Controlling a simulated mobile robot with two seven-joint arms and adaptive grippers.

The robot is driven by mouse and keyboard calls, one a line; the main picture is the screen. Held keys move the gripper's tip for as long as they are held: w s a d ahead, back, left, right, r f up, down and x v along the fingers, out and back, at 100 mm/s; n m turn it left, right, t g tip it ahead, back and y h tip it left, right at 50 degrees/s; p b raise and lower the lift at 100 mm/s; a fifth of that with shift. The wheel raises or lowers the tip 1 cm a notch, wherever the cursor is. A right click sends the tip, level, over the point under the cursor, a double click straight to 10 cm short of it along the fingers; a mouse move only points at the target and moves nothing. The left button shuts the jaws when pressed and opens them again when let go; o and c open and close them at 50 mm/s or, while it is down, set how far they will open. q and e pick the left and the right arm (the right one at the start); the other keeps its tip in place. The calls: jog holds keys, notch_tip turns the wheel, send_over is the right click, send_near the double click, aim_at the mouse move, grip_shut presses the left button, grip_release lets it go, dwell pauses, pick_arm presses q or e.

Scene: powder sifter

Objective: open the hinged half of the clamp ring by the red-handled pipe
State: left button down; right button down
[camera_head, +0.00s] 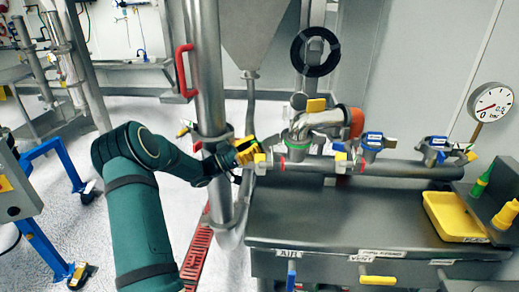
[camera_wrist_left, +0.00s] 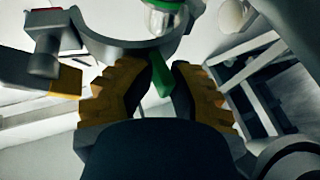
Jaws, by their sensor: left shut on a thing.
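The upright steel pipe (camera_head: 208,75) with the red handle (camera_head: 182,70) stands left of the bench. In the left wrist view, the grey hinged half (camera_wrist_left: 110,42) of the clamp ring curves ahead of my yellow fingers (camera_wrist_left: 158,88). Its green tab (camera_wrist_left: 161,76) is between them, and the gripper is shut on it. A clear gap shows between this half and the green-rimmed pipe part (camera_wrist_left: 163,8). The hinge is hard to make out. My right gripper is not in view.
A grey bench (camera_head: 340,218) with a horizontal pipe (camera_head: 390,169) and several valves stands right of the gripper. A yellow tray (camera_head: 457,237) lies at its right end. A red floor grate (camera_head: 196,262) lies below. A blue-legged frame (camera_head: 50,155) stands left.

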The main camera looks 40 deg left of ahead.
pick_arm(q)
jog(key=shift+w+a+r, duration=0.15)
jog(key=shift+a+r, duration=0.05)
jog(key=shift+a, duration=0.1)
dwell(0.4)
jog(key=c, duration=1)
grip_release()
jog(key=shift+w, duration=0.1)
jog(key=shift+c, duration=0.2)
jog(key=shift+d+f, duration=0.1)
jog(key=shift+f, duration=0.1)
